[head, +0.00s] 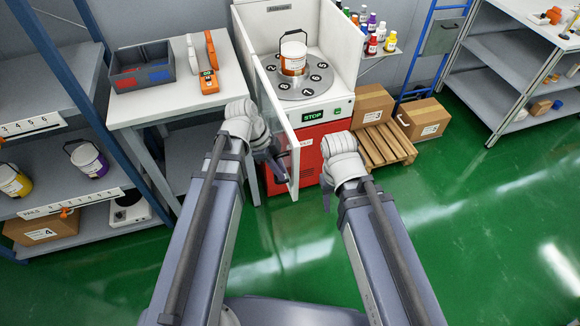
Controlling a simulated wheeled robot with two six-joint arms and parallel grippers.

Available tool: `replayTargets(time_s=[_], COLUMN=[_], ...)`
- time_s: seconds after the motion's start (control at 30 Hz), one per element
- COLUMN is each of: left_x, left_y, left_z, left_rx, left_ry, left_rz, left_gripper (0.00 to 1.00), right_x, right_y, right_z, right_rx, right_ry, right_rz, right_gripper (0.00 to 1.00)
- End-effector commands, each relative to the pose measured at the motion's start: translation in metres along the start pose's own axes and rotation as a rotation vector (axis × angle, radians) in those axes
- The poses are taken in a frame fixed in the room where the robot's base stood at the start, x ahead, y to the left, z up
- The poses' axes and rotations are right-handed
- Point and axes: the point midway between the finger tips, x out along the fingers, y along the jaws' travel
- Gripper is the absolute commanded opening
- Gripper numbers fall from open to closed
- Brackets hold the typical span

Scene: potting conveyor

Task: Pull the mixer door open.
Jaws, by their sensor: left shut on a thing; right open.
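The mixer (311,105) is a white cabinet with a red lower front and a green STOP display. Its mixer door (293,150), a clear panel with a white frame, stands swung out from the cabinet's left side toward me. My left gripper (281,178) is at the door's outer left face, shut on its handle; the grip itself is mostly hidden. My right gripper (327,198) is open and empty, right of the door in front of the red panel. A bucket (293,57) stands on the numbered turntable (304,89) inside the mixer.
A white table (160,107) with a grey bin (142,67) and an orange handheld device (208,81) stands left of the door. Cardboard boxes (372,104) and a pallet (384,146) are right of the mixer. The green floor in front is clear.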

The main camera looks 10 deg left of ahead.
Motion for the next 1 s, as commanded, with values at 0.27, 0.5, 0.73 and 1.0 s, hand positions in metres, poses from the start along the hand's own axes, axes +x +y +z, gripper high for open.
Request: replayTargets(time_s=[0.27,0.5,0.73,1.0], left_x=[-0.0032,-0.0031,-0.0030,-0.0039], left_y=[0.0055,0.0060,0.0057,0.0043], left_z=[0.0080,0.0085,0.0085,0.0086], left_rx=[-0.001,-0.001,-0.001,-0.001], left_ry=[0.000,-0.001,-0.001,-0.001], left_rz=[0.004,0.005,0.004,0.002], left_gripper=[0.00,0.00,0.30,0.30], right_x=[0.0002,0.0003,0.0004,-0.0004], right_y=[0.0000,0.0000,0.0000,0.0000], right_z=[0.0001,0.0001,0.0001,0.0001], right_rx=[0.000,0.000,0.000,0.000], right_ry=[0.000,0.000,0.000,0.000], right_rz=[0.000,0.000,0.000,0.000], right_gripper=[0.50,0.50,0.50,0.50])
